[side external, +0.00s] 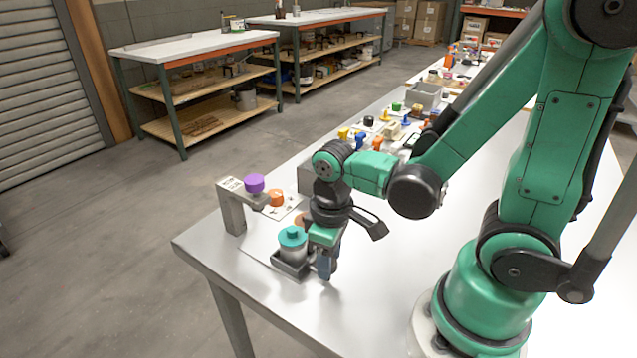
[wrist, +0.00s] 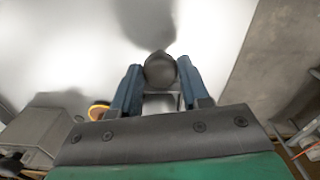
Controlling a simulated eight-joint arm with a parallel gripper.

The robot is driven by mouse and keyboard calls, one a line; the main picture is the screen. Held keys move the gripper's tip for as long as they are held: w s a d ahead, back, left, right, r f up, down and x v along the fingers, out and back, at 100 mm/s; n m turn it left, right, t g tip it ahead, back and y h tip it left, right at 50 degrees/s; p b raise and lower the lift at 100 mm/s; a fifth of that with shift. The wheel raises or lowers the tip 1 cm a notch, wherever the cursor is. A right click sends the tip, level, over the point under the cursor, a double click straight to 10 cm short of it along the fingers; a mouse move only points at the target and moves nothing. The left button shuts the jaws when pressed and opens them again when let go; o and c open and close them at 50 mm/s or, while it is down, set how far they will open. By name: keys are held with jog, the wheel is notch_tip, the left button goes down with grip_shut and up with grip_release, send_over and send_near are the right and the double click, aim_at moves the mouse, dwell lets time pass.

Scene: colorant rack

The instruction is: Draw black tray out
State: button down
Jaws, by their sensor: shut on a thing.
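The black tray (side external: 287,268) sits low on the white table near its front left corner in the side view. A grey canister with a teal lid (side external: 292,237) stands in it. My gripper (side external: 326,268) points down at the tray's right side, close to the table top. In the wrist view, the two blue fingers (wrist: 160,78) are closed around a dark round knob (wrist: 160,69), which appears to be the tray's handle. The rest of the tray is mostly hidden behind the gripper body in that view.
Several coloured parts and a grey bin (side external: 424,95) lie farther back. The table in front of my gripper is clear.

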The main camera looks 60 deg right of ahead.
jog(key=shift+s, duration=0.3)
jog(key=shift+c, duration=2.1)
grip_release()
jog(key=shift+w, duration=0.1)
jog(key=shift+r, duration=2.8)
jog(key=w+r+t, duration=0.1)
jog(key=t, duration=0.1)
jog(key=w+r+m+t, duration=0.1)
jog(key=w+r+t, duration=0.1)
jog(key=w+r+m+t, duration=0.1)
jog(key=w+r+t, duration=0.1)
jog(key=t, duration=0.1)
jog(key=shift+w+d, duration=0.2)
jog(key=shift+d, duration=0.05)
